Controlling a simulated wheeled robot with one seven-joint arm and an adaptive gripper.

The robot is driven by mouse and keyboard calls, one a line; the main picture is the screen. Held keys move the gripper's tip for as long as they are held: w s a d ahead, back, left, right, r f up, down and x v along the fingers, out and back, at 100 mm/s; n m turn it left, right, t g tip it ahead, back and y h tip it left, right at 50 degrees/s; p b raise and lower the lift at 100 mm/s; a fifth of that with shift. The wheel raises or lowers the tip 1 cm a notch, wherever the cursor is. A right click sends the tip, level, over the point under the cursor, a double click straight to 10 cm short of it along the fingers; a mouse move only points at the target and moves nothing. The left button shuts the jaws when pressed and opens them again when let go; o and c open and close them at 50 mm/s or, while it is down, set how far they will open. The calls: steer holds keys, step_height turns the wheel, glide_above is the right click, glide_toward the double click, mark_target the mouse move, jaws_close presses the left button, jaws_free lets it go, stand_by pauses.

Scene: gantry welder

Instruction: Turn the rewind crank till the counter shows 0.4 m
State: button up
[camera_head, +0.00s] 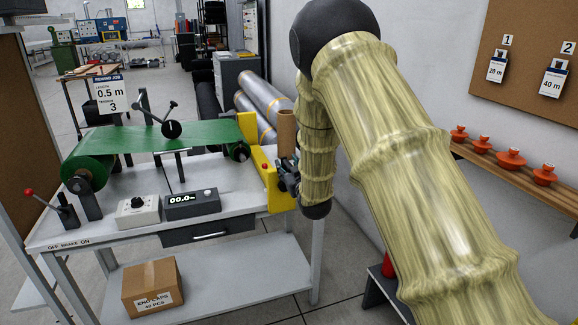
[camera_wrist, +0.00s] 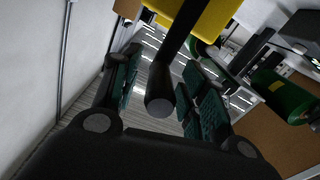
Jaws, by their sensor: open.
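The rewinder carries a green web (camera_head: 155,136) between two rollers on a grey table. Its counter (camera_head: 191,202) reads what looks like 00.0. A yellow housing (camera_head: 272,178) stands at the machine's right end and also shows in the wrist view (camera_wrist: 213,20). My gripper (camera_head: 287,178) is beside this housing, partly hidden by my arm. In the wrist view my gripper (camera_wrist: 160,85) is open, with a dark round-ended bar (camera_wrist: 161,100), apparently the crank handle, between its green-padded fingers. I cannot tell whether they touch it. The rest of the crank is hidden in the head view.
A job sign (camera_head: 109,94) reads 0.5 m, tension 3. A dial box (camera_head: 138,211) and a red-knobbed lever (camera_head: 62,208) labelled "OFF BRAKE ON" stand at the table's left. A cardboard box (camera_head: 152,287) sits on the lower shelf.

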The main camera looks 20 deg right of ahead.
steer(key=shift+w, duration=0.1)
jaws_close()
steer(key=shift+d, duration=0.1)
stand_by(0.3)
